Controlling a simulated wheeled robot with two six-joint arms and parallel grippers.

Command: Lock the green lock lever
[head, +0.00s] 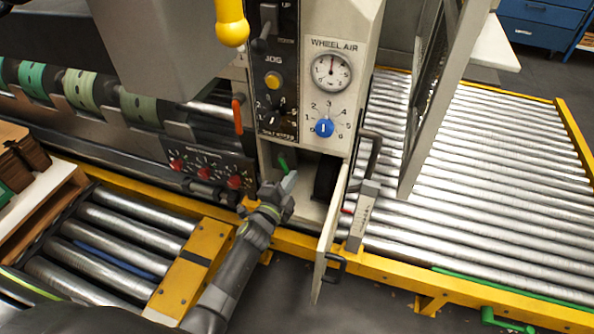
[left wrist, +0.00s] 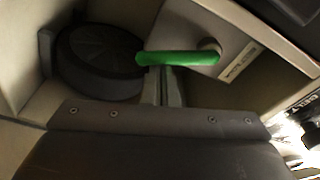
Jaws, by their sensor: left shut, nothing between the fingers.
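The green lock lever (head: 283,163) sits inside the open compartment below the control panel. In the left wrist view the lever (left wrist: 178,58) lies nearly level, with its round pivot end at the right on a pale plate. My left gripper (head: 290,182) is at the compartment opening, just below the lever. Its fingers (left wrist: 166,84) are shut and empty, with the tips close under the lever's left half. I cannot tell whether they touch it. My right gripper is not in view.
A black round part (left wrist: 98,60) is beside the lever in the compartment. The open compartment door (head: 329,240) stands right of my left gripper. The control panel (head: 330,90) is above. Roller conveyors (head: 480,170) lie on both sides, edged by yellow rails.

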